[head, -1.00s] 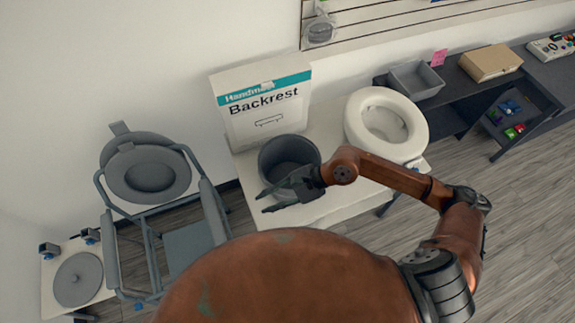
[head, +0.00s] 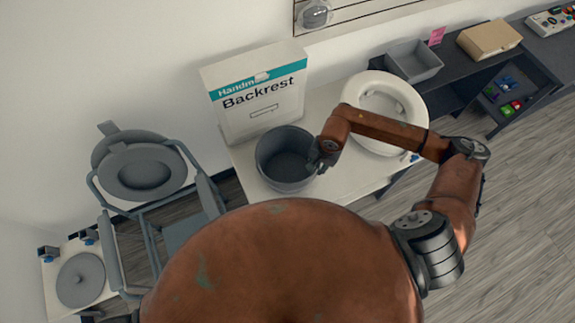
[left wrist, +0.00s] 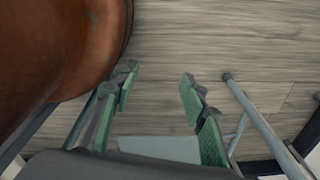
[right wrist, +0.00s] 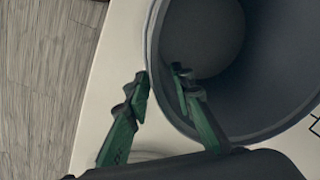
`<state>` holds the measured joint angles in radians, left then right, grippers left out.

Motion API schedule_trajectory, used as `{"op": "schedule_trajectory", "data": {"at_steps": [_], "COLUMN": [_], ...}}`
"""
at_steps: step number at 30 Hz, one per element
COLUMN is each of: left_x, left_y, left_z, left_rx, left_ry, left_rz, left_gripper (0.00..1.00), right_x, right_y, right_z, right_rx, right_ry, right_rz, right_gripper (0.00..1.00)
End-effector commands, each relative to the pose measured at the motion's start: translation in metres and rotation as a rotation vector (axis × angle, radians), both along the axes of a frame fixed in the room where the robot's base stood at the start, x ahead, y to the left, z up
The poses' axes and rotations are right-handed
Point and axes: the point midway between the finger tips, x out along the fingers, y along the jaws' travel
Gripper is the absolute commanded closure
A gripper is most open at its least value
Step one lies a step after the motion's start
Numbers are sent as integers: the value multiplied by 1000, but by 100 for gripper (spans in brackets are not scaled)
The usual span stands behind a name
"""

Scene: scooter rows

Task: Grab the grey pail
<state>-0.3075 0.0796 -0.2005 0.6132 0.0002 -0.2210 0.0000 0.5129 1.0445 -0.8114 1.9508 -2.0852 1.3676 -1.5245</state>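The grey pail (head: 287,183) stands upright on the white table, in front of the Backrest box. It is also large in the right wrist view (right wrist: 285,132), where its inside shows empty. My right gripper (head: 318,165) is at the pail's right rim. In the right wrist view its fingers (right wrist: 160,75) straddle the rim, one outside and one inside, with a narrow gap. Whether both press on the wall is not clear. My left gripper (left wrist: 158,88) is open and empty over the floor, beside my body; it is hidden in the head view.
The Backrest box (head: 255,100) stands behind the pail on the white table (head: 330,186). A white toilet seat (head: 415,110) lies to the right. A grey commode chair (head: 140,175) stands left. A grey bin (head: 414,64) and cardboard box (head: 489,40) sit on a dark bench.

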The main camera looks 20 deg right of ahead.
Motion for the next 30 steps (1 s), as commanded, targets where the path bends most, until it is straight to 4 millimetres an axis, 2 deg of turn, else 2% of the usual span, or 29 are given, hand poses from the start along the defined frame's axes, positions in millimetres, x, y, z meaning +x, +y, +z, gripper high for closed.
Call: {"op": "schedule_trajectory", "data": {"at_steps": [5, 13, 22, 30], "left_x": [10, 18, 14, 12], "left_y": [-1, -1, -1, 0], "left_z": [3, 4, 3, 3], "left_rx": [-1, -2, -1, -1], "left_ry": [-13, -23, -18, -15], "left_rz": [-2, -4, -2, -2], "left_gripper": [60, 60, 60, 60], "right_x": [2, 3, 3, 3], "right_y": [3, 4, 3, 3], "right_z": [-19, -21, -21, -21], "right_rx": [2, 1, 1, 1], "right_ry": [1, 0, 0, 0], "right_rz": [0, 3, 3, 3], "right_gripper": [78, 78, 99, 100]}}
